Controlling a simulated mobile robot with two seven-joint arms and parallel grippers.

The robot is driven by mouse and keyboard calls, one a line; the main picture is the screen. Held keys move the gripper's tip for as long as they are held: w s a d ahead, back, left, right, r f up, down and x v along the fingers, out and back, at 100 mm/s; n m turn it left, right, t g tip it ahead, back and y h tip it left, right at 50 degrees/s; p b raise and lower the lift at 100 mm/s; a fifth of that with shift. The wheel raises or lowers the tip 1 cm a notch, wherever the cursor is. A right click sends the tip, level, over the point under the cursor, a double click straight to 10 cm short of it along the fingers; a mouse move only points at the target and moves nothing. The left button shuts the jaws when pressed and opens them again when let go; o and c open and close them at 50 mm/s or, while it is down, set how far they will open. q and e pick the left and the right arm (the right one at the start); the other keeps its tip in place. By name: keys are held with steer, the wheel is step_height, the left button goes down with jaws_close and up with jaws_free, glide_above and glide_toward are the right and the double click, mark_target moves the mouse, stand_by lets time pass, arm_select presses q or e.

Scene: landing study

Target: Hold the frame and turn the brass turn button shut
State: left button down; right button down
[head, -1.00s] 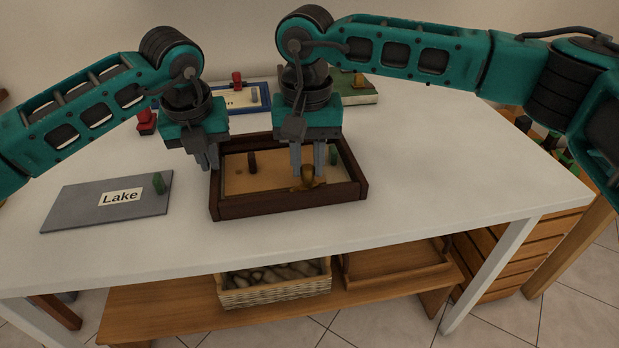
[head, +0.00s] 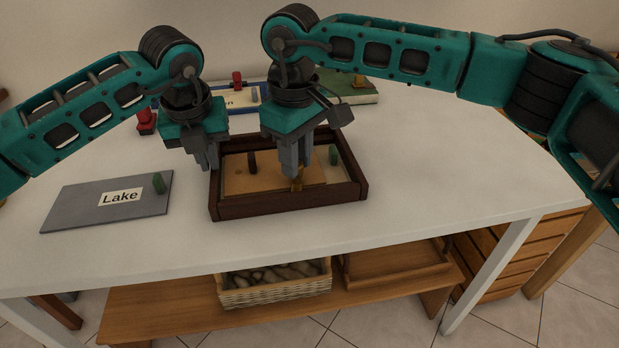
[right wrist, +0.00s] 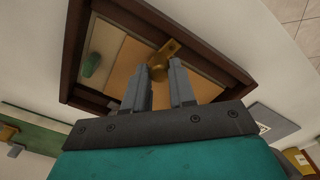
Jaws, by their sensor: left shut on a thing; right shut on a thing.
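A dark brown wooden frame (head: 290,204) lies on the white table, with a tan panel (head: 245,183) and knobs inside it. My left gripper (head: 208,165) is shut on the frame's left side. My right gripper (head: 297,176) is shut on the brass turn button (head: 297,185) near the frame's front side. The right wrist view shows the brass button (right wrist: 161,62) between the fingertips, its plate end reaching toward the frame's dark rail (right wrist: 205,48). The fingers hide part of the button in the head view.
A grey panel labelled Lake (head: 85,213) with a green knob lies to the left of the frame. Other panels with knobs, one blue-edged (head: 264,98) and one green (head: 345,85), lie behind. The table's right part is clear. A basket (head: 275,288) stands on the shelf below.

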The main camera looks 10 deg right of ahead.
mark_target(295, 186)
steer(key=shift+s+a+f+n, duration=0.35)
steer(key=shift+a+f+n, duration=0.05)
steer(key=shift+n, duration=0.4)
steer(key=c, duration=1.2)
jaws_free()
steer(key=shift+a, duration=0.1)
steer(key=o, duration=0.4)
steer(key=shift+r, duration=0.15)
steer(key=shift+c, duration=0.2)
steer(key=shift+w, duration=0.1)
steer(key=shift+d+r, duration=0.2)
steer(key=shift+r, duration=0.4)
step_height(295, 186, up, 11)
steer(key=shift+s+r, duration=0.15)
steer(key=shift+s, duration=0.2)
